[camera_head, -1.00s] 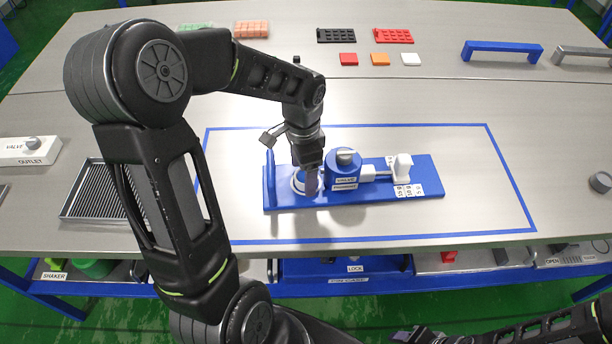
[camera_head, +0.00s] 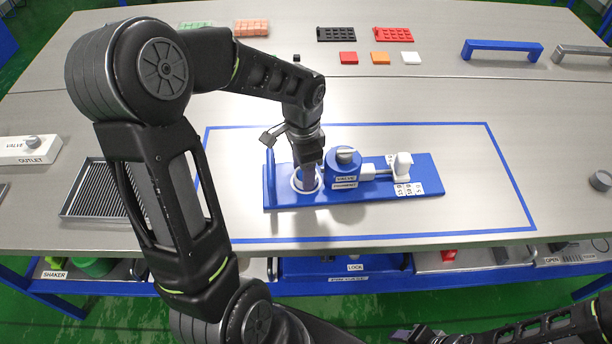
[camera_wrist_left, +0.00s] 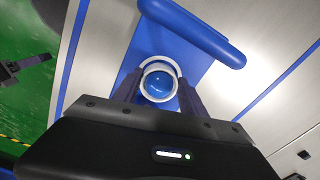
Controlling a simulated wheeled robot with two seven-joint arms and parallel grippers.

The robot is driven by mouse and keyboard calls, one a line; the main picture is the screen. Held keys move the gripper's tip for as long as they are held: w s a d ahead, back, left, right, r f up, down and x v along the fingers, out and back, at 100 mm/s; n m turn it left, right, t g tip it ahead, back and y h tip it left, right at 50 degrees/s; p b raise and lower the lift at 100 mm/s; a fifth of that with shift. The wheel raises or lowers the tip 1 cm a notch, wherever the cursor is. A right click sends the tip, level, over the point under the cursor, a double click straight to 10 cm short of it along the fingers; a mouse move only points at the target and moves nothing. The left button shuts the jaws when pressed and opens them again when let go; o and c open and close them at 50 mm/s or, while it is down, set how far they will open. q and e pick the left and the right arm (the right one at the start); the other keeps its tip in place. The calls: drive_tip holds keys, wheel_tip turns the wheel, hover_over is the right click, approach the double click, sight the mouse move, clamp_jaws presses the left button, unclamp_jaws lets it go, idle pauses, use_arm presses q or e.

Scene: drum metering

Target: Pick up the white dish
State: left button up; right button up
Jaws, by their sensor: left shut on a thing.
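The white dish (camera_head: 293,181) is a small round ring-like dish with a blue inside, at the left part of the blue fixture board (camera_head: 283,201). My left gripper (camera_head: 309,183) reaches down to it from above. In the left wrist view, the dish (camera_wrist_left: 144,82) sits between the two fingers of the left gripper (camera_wrist_left: 159,90), which are shut on it. I cannot tell whether it is clear of the board. My right gripper (camera_head: 418,335) is partly in view at the bottom edge, and its jaws are unclear.
A blue valve drum (camera_head: 343,172) stands on the board just right of the dish, with a white handle piece (camera_head: 402,166) beyond. A raised blue bar (camera_wrist_left: 195,30) edges the board. A grated tray (camera_head: 95,195) lies left. The taped area's front is clear.

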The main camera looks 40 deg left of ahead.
use_arm(q)
drive_tip(key=c, duration=0.8)
drive_tip(key=shift+o, duration=0.2)
wheel_tip(320, 180, up, 10)
drive_tip(key=shift+b, duration=0.35)
